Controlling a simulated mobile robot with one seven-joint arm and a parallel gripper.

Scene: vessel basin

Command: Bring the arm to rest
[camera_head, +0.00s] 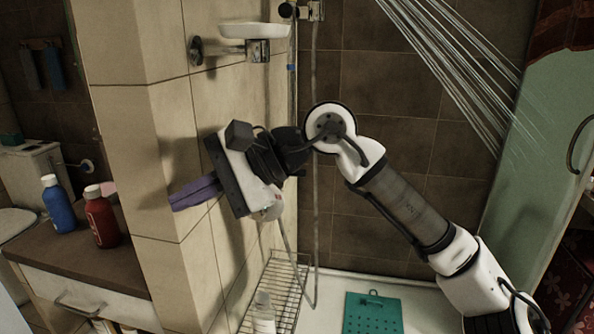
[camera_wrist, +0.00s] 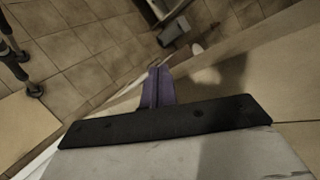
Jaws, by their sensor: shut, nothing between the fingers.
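My gripper (camera_head: 180,200) has purple fingers and is shut and empty. In the head view my arm reaches from the lower right up to an elbow, and the hand points left in front of the light-tiled wall (camera_head: 163,130), near its corner. I cannot tell whether the fingertips touch the wall. In the wrist view the purple fingers (camera_wrist: 157,88) lie together beyond the dark edge of the hand, with nothing between them.
A blue bottle (camera_head: 58,204) and a red bottle (camera_head: 101,216) stand on the brown counter (camera_head: 95,265) at left. A white soap dish (camera_head: 254,31) is above the hand. A wire rack (camera_head: 283,280) and green mat (camera_head: 371,313) are below. A pale green panel (camera_head: 540,160) stands right.

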